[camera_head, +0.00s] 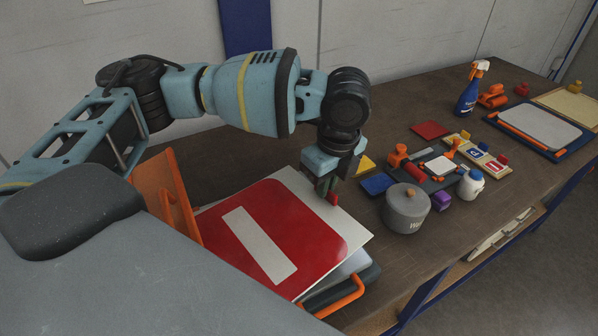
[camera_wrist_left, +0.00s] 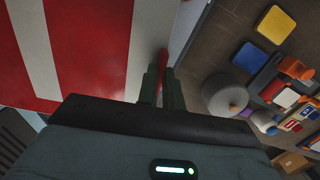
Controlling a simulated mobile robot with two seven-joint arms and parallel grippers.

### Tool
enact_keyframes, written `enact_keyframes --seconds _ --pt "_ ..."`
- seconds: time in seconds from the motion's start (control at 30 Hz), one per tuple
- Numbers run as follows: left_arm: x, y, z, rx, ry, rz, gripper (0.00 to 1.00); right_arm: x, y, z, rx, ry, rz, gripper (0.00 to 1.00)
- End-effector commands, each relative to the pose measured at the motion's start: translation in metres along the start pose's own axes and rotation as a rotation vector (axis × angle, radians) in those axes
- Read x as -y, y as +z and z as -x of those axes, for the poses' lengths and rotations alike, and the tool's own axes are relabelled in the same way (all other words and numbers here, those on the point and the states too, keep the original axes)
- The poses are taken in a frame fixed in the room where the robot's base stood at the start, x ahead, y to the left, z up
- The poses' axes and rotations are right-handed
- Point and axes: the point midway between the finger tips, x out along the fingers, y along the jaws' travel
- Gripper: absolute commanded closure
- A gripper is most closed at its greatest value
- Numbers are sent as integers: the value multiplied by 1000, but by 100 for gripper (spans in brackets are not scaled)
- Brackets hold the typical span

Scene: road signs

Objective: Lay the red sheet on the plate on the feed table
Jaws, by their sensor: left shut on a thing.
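The red sheet (camera_head: 299,218), a rounded red square with a white bar and a pale margin, lies at the front left of the bench and also shows in the wrist view (camera_wrist_left: 94,45). Below its right corner the grey-white edge of the plate (camera_head: 352,263) shows; the rest is hidden. The feed table (camera_head: 369,277) is under them, dark with an orange handle. My left gripper (camera_head: 329,196) points down at the sheet's far right edge. Its fingers are shut on a small red tab (camera_wrist_left: 163,58) there. I cannot tell whether the sheet touches the plate all over.
A grey lidded pot (camera_head: 406,209) stands close right of my left gripper. Blue (camera_head: 377,184) and yellow swatches, a tool tray and a white bottle (camera_head: 471,184) are near it. An orange frame (camera_head: 160,186) rises at left.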

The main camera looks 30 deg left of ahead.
Motion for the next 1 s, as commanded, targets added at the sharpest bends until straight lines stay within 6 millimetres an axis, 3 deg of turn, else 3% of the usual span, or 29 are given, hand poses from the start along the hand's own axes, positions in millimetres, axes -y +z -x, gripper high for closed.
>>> enact_keyframes --seconds 0.2,0.57,1.0 --pt "-2 12 4 1 -21 -169 100 0 0 0 0 0 0 64" --pt "-2 14 3 0 -23 -199 100 -1 2 0 4 1 1 64" --pt "-2 10 -26 -3 -16 -198 100 3 28 0 54 -6 -8 64"
